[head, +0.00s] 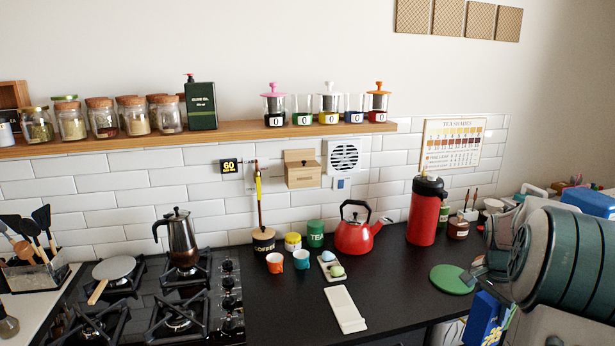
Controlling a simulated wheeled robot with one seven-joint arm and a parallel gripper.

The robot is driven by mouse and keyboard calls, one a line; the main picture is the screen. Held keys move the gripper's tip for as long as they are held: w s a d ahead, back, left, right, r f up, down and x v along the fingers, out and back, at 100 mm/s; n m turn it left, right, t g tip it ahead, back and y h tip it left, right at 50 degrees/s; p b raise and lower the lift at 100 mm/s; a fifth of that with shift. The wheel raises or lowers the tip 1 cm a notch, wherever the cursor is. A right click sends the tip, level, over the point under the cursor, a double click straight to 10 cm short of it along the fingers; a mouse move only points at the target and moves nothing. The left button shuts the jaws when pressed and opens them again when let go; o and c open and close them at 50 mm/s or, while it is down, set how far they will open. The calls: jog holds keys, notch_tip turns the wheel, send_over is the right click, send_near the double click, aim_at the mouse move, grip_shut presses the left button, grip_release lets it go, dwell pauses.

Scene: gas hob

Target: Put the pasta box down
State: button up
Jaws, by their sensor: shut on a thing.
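A blue box with a yellow patch, which I take to be the pasta box (482,318), is at the lower right in the head view. My gripper (486,283) is just above it, at the end of my green arm, and is shut on the box's upper part. The box is tilted and hangs by the front edge of the black worktop (285,310). The arm and the gripper hide part of it. I cannot tell whether it touches the worktop.
A round green mat (452,279) lies close to the gripper's left. A red flask (425,212) and red kettle (355,230) stand behind it. A white slanted stand (345,309) is further left, near the gas hob (150,300). Worktop between stand and mat is bare.

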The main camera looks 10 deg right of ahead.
jog(key=w+a+f+n, duration=0.3)
jog(key=a+f, duration=0.2)
jog(key=a, duration=0.2)
jog(key=w+a+f+n, duration=0.3)
jog(key=a+f, duration=0.1)
jog(key=a, duration=0.3)
jog(key=s+a+f+n, duration=0.1)
jog(key=a+f+n, duration=0.2)
jog(key=a, duration=0.3)
jog(key=s+a+f+n+t+y, duration=0.1)
jog(key=a+f+n, duration=0.2)
jog(key=a, duration=0.4)
jog(key=a+f+n, duration=0.3)
jog(key=a+f, duration=0.1)
jog(key=a, duration=0.2)
jog(key=shift+s+a+y, duration=0.15)
jog(key=shift+s+y, duration=0.25)
